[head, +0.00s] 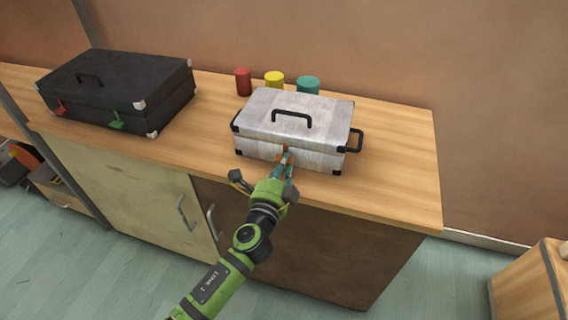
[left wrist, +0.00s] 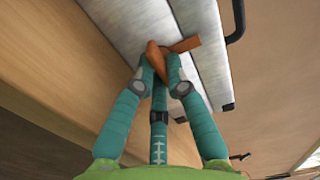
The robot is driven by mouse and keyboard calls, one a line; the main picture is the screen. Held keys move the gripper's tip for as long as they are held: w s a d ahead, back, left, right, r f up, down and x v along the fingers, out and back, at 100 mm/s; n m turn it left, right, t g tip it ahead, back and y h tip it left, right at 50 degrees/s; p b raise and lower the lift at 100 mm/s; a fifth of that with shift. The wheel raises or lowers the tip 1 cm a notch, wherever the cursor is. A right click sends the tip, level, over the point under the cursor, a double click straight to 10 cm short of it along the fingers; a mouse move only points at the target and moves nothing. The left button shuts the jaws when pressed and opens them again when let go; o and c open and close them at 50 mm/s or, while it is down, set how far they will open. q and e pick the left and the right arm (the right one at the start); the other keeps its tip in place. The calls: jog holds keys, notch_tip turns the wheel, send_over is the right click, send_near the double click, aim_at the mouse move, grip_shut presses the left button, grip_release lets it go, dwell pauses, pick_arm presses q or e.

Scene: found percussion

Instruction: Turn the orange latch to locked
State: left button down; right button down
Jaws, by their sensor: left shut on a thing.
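A silver case (head: 296,118) with black corners and a black top handle stands shut on the wooden counter (head: 395,190). Its orange latch (head: 286,149) is on the front face, partly hidden by my fingers. My left gripper (head: 284,164) reaches the case from the front and is shut on the latch. In the left wrist view the teal fingers of my left gripper (left wrist: 160,68) close on the orange latch (left wrist: 184,44), which shows one arm sticking out to the right across the silver face. My right gripper is not in view.
A black case (head: 118,85) with a red latch (head: 60,107) and a green latch (head: 116,122) stands at the left. Red (head: 243,81), yellow (head: 274,79) and teal (head: 308,85) cylinders stand behind the silver case. The counter's right end is clear.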

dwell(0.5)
pick_arm(q)
jog(key=c, duration=1.2)
grip_release()
jog(key=shift+c, duration=0.2)
jog(key=shift+s, duration=0.15)
jog(key=v, duration=1.1)
jog(key=shift+s+a, duration=0.15)
jog(key=shift+s, duration=0.25)
jog(key=shift+f, duration=0.1)
